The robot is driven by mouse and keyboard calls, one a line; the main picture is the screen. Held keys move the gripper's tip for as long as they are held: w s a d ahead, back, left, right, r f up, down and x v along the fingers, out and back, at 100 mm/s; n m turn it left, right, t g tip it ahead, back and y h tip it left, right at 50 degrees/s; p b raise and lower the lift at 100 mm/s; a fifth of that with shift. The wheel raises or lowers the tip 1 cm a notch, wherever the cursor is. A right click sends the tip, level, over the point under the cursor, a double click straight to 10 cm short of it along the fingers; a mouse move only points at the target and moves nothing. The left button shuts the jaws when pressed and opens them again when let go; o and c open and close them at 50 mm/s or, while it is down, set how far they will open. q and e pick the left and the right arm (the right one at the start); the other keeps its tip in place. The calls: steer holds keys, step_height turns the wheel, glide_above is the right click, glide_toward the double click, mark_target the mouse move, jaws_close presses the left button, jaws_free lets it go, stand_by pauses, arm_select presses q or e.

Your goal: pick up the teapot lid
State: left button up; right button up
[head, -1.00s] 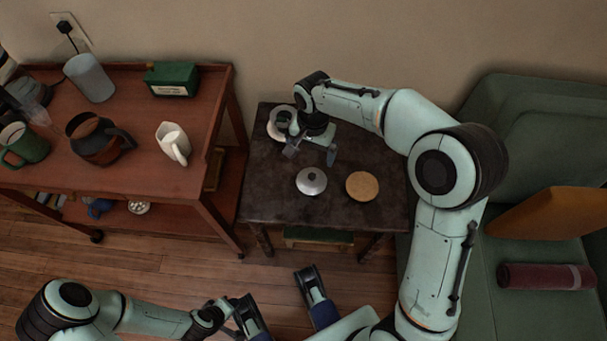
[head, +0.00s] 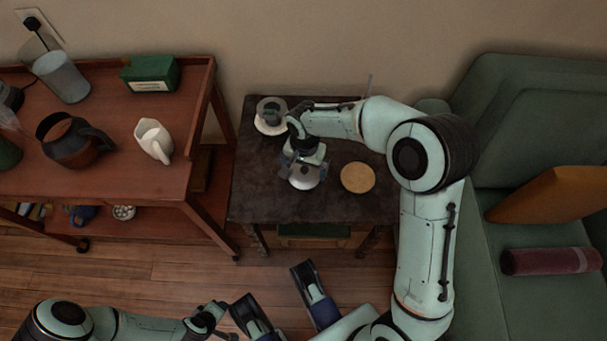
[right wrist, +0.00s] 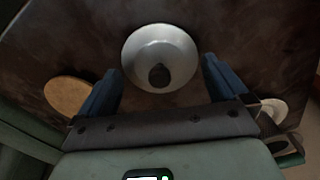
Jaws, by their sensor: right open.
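The teapot lid (head: 303,184) is a round silver-grey disc on the dark side table. In the right wrist view the lid (right wrist: 160,45) shows whole, with a dark round knob (right wrist: 159,76) at its middle. My right gripper (head: 305,173) is over the lid and hides part of it in the head view. In the right wrist view its blue fingers (right wrist: 162,72) stand apart on either side of the lid, with nothing held.
A round tan coaster (head: 358,178) lies right of the lid. A white saucer with a grey cup (head: 271,112) stands at the table's back left. A reddish wooden cart (head: 105,180) is left, with a white pitcher (head: 153,141). A green sofa (head: 505,130) is right.

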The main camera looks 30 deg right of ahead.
steer(key=shift+f, duration=0.4)
jaws_close()
steer(key=shift+s, duration=0.1)
